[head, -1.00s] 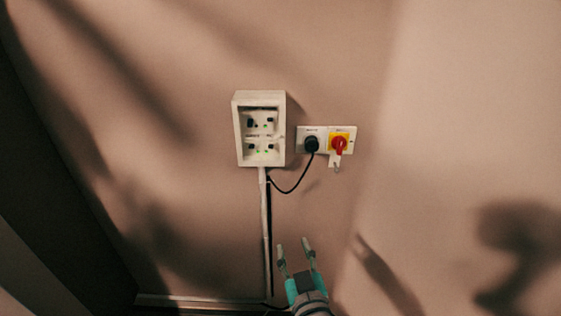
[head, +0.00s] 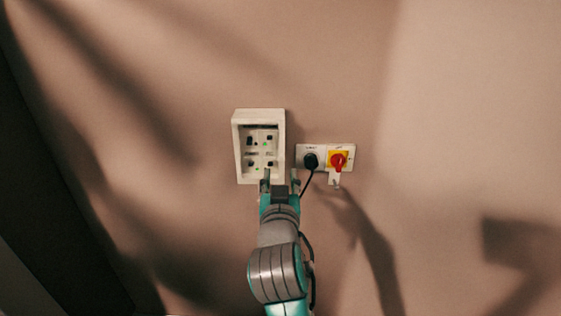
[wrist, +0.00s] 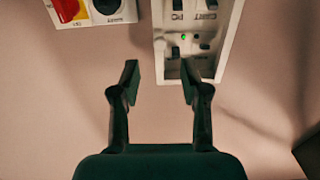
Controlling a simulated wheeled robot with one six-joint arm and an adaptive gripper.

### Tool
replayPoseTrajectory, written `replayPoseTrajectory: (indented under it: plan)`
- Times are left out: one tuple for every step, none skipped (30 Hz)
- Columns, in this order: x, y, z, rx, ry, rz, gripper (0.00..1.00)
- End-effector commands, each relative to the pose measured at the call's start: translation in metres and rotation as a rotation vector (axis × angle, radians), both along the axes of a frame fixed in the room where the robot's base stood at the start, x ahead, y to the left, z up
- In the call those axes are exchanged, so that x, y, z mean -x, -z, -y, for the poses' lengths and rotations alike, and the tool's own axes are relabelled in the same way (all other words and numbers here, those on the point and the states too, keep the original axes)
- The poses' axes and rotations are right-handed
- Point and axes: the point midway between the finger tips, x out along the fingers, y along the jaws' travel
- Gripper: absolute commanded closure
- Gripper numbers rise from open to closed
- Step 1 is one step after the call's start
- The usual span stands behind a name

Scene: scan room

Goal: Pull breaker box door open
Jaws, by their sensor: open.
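The breaker box (head: 239,152) is a white upright box on the wall, left of centre in the head view. Its front frame surrounds a recessed panel with dark switches and small green lights. I cannot make out a separate door or handle. My gripper (head: 280,178) is open and empty at the box's lower right corner; its left finger overlaps the bottom edge in the picture. In the wrist view my gripper (wrist: 160,78) has spread fingers, the right one in front of the box's edge (wrist: 161,45). Contact cannot be told.
A black cable (head: 307,182) hangs from the plug beside my gripper. The wall (head: 450,120) around is bare.

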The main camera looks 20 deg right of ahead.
Motion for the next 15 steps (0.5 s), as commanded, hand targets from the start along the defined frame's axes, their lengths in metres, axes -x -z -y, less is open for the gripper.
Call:
replayPoseTrajectory:
  plan:
    - [-0.010, -0.001, 0.004, 0.000, 0.001, 0.001, 0.55]
    - [-0.015, 0.000, 0.006, 0.000, 0.002, 0.000, 0.55]
    - [-0.022, 0.000, 0.008, 0.000, 0.002, 0.000, 0.55]
    - [-0.027, -0.001, 0.009, 0.000, 0.002, 0.001, 0.55]
    - [-0.032, 0.000, 0.011, 0.000, 0.001, 0.001, 0.55]
    - [-0.038, 0.000, 0.013, 0.000, 0.001, 0.000, 0.55]
    - [-0.042, 0.000, 0.014, 0.000, 0.001, -0.001, 0.55]
    - [-0.046, 0.000, 0.016, 0.000, 0.001, 0.000, 0.55]
    - [-0.051, -0.001, 0.017, 0.000, 0.001, 0.001, 0.55]
    - [-0.054, 0.000, 0.018, 0.001, 0.000, 0.001, 0.55]
    - [-0.057, 0.000, 0.019, 0.001, 0.000, 0.001, 0.55]
    - [-0.060, 0.000, 0.020, 0.000, 0.000, 0.001, 0.55]
    - [-0.063, 0.000, 0.020, 0.000, 0.000, 0.000, 0.55]
    - [-0.064, 0.000, 0.021, 0.000, -0.001, 0.000, 0.55]
    - [-0.066, 0.000, 0.022, 0.000, -0.001, 0.000, 0.55]
